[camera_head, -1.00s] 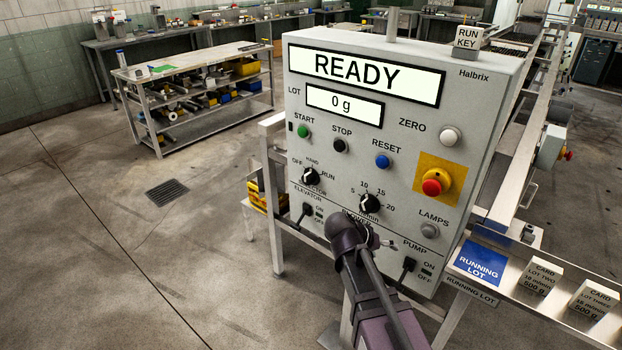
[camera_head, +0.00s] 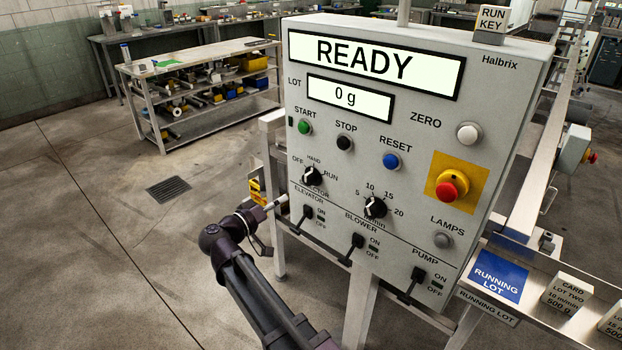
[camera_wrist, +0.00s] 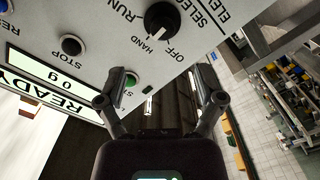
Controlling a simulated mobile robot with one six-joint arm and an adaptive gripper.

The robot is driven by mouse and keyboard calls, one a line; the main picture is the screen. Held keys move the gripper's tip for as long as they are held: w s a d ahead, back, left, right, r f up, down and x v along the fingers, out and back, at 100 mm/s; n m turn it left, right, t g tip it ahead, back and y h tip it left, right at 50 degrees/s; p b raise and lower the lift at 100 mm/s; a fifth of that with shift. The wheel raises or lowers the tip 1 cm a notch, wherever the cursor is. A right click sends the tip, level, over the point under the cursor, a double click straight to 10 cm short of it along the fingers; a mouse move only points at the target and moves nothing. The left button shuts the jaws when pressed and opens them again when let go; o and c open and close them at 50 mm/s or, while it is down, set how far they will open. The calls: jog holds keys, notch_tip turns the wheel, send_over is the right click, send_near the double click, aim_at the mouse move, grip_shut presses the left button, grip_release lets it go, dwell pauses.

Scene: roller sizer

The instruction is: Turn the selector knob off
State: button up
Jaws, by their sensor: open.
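The selector knob (camera_head: 312,176) is a black round knob with a white mark, on the left of the grey control panel. OFF, HAND and RUN are printed around it. Its white mark appears to point up near HAND. In the wrist view the knob (camera_wrist: 163,19) is at the top centre, with its mark towards HAND. My gripper (camera_wrist: 162,83) is open and empty there, its two fingers spread, with the knob beyond the fingertips and apart from them. In the head view my gripper (camera_head: 272,207) is at the panel's lower left edge, below and left of the knob.
The green START button (camera_head: 305,127) and black STOP button (camera_head: 345,143) sit above the knob. The elevator switch (camera_head: 307,211) is just below it. A red emergency button (camera_head: 452,186) is at right. Open floor lies left of the panel.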

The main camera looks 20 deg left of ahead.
aim_at(305, 180)
jog(key=shift+s+a+r, duration=0.2)
jog(key=shift+a, duration=0.4)
jog(key=shift+w, duration=0.1)
jog(key=x, duration=1.3)
jog(key=shift+w+d+r, duration=0.1)
jog(key=shift+w+r, duration=0.1)
jog(key=shift+w, duration=0.1)
jog(key=c, duration=1.1)
